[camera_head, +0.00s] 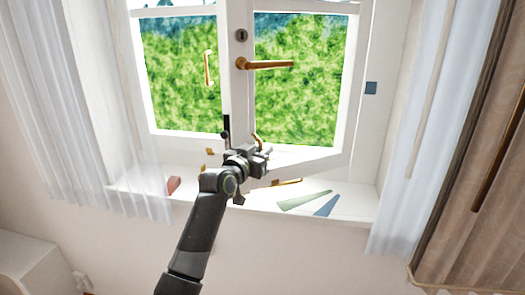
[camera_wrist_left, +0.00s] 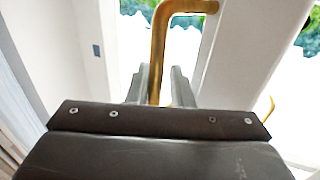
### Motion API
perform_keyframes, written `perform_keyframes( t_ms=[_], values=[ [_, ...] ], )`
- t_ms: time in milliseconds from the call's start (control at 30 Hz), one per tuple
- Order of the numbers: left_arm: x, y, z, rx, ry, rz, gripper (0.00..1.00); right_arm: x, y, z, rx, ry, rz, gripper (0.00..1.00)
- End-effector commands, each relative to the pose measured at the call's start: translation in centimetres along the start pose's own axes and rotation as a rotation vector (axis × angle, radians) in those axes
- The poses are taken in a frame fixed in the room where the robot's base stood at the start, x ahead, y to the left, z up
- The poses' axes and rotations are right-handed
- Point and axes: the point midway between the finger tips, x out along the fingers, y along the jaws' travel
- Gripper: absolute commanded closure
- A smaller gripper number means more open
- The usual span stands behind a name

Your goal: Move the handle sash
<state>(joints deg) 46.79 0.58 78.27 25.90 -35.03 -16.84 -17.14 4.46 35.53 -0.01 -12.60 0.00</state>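A white window stands ahead in the head view. Its right sash (camera_head: 306,162) sits at an angle to the frame, its lower rail slanting over the sill. A brass lever handle (camera_head: 265,64) is high on the sash's left stile. My right gripper is not in view.
The left sash has a brass handle (camera_head: 208,68). On the sill (camera_head: 355,205) lie a green strip (camera_head: 303,200), a blue piece (camera_head: 326,206) and a red object (camera_head: 174,185). Sheer curtains (camera_head: 405,130) hang on both sides. A brown curtain (camera_head: 478,190) hangs at right.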

Motion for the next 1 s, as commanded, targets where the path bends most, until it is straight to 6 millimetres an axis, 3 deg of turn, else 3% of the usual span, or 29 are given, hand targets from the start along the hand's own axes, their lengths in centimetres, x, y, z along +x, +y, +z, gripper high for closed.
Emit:
perform_keyframes(
  t_ms=[367,1000],
  values=[
    [-0.8,0.0,0.1,0.0,0.001,0.001,0.81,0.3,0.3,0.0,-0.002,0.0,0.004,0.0],
    [-10.2,-0.1,0.2,0.002,0.002,-0.002,0.81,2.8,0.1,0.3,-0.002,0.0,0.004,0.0]
  ],
)
